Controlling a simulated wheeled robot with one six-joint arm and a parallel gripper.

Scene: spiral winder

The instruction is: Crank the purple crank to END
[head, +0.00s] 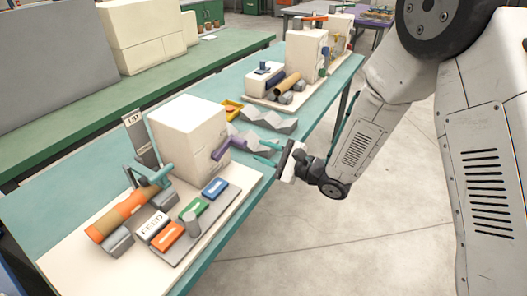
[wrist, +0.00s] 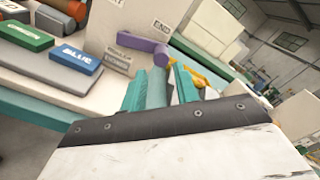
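The purple crank (head: 229,148) sits on the right-hand face of a cream box (head: 187,130) on the near bench. In the wrist view the purple crank (wrist: 146,47) lies just beyond my fingertips, with its arm to the left and a rounded end at the right. A small label (wrist: 160,26) above it seems to read END; another label (wrist: 116,62) below is not clearly legible. My gripper (head: 265,152) has teal fingers, apart and empty, to the right of the crank. In the wrist view the fingers (wrist: 160,88) show a gap between them and do not touch the crank.
Blue (head: 215,187), green (head: 191,209) and orange (head: 167,236) buttons, a FEED block (head: 152,226) and an orange roll (head: 127,211) stand on the near board. A second machine (head: 306,52) stands farther along. The floor at right is open.

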